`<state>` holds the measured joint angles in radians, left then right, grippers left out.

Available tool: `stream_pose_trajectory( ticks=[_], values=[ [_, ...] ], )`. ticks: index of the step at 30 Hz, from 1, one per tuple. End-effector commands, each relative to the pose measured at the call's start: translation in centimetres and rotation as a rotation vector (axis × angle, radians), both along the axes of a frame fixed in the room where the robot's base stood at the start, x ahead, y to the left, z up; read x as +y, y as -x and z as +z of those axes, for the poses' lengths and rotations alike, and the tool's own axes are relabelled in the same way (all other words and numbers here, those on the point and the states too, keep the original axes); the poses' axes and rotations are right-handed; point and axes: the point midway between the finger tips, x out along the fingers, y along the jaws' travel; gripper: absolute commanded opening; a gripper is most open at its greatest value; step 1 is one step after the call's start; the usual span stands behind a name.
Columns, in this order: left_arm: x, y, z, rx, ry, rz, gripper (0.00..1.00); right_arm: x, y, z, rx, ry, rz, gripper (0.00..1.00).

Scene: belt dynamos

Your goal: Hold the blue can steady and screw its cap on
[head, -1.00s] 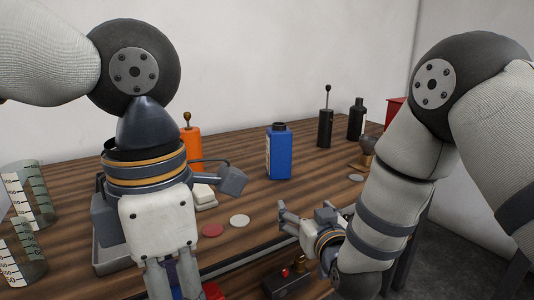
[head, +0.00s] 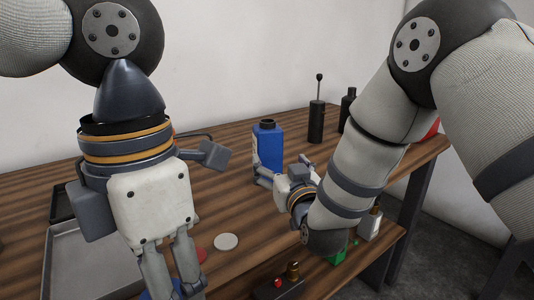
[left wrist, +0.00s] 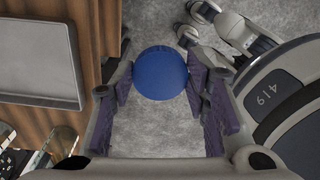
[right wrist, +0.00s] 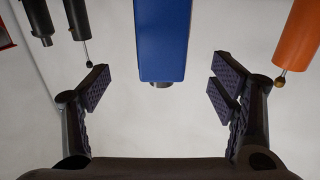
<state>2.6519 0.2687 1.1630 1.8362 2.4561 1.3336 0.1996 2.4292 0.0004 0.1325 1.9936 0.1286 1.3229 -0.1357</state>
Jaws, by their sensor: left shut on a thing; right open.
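The blue can (head: 268,142) stands upright on the wooden table with its dark open neck uncovered. My right gripper (head: 283,168) is open in front of the can. In the right wrist view the can (right wrist: 162,40) appears upside down, centred ahead of the spread fingers (right wrist: 160,92), with clear gaps at both sides. My left gripper (head: 172,288) points down at the near left, off the table's front edge. In the left wrist view it (left wrist: 160,85) is shut on the round blue cap (left wrist: 161,72), above the grey floor.
A grey tray (head: 92,262) lies at the left. A pale disc (head: 226,242) lies near the front edge. Dark bottles (head: 316,122) stand behind the can at the right. An orange bottle (right wrist: 296,38) shows in the right wrist view. Small items sit on a lower shelf (head: 262,270).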

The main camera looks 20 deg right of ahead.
Motion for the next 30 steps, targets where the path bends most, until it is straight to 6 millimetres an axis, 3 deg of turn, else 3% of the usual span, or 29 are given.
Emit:
stream_pose_trajectory(
  ticks=[7,11,20,30],
  values=[
    [0.0,-0.5,-2.2,0.046,0.0,0.0,0.23,-0.2,-4.7,-0.8,0.009,-0.001,-0.001,0.78],
    [0.0,-0.6,-2.4,0.051,0.0,0.0,0.23,-0.2,-5.7,-0.5,0.007,0.0,0.0,0.78],
    [0.0,-0.6,-2.3,0.049,0.0,0.0,0.23,-0.2,-5.9,-0.2,0.004,0.0,0.0,0.78],
    [0.0,-0.9,-4.2,0.086,0.0,0.0,0.23,-0.2,-10.6,-0.3,0.009,0.0,-0.001,0.78]
  ],
)
